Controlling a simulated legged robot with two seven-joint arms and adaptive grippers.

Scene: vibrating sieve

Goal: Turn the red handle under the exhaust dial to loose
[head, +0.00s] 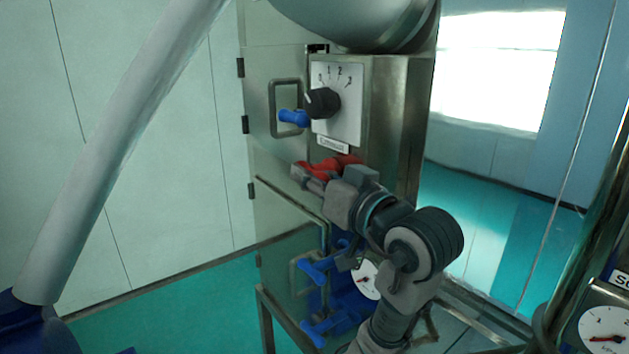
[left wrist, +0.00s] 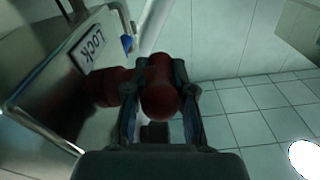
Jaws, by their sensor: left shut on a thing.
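The red handle (head: 335,163) sits on the front of the metal cabinet, just under the white exhaust dial plate (head: 350,85) with its black knob (head: 322,102). My left gripper (head: 310,176) is at the handle and partly covers it. In the left wrist view, the fingers of my left gripper (left wrist: 161,105) stand on both sides of the round end of the red handle (left wrist: 160,95) and are shut on it. A plate reading LOCK (left wrist: 91,48) shows beside the handle. My right gripper is not in view.
A blue lever (head: 293,118) and a metal door handle (head: 271,105) are left of the dial. Several blue handles (head: 318,270) and a gauge (head: 366,281) are lower down, close to my left arm. A large pale pipe (head: 125,140) slants across the left.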

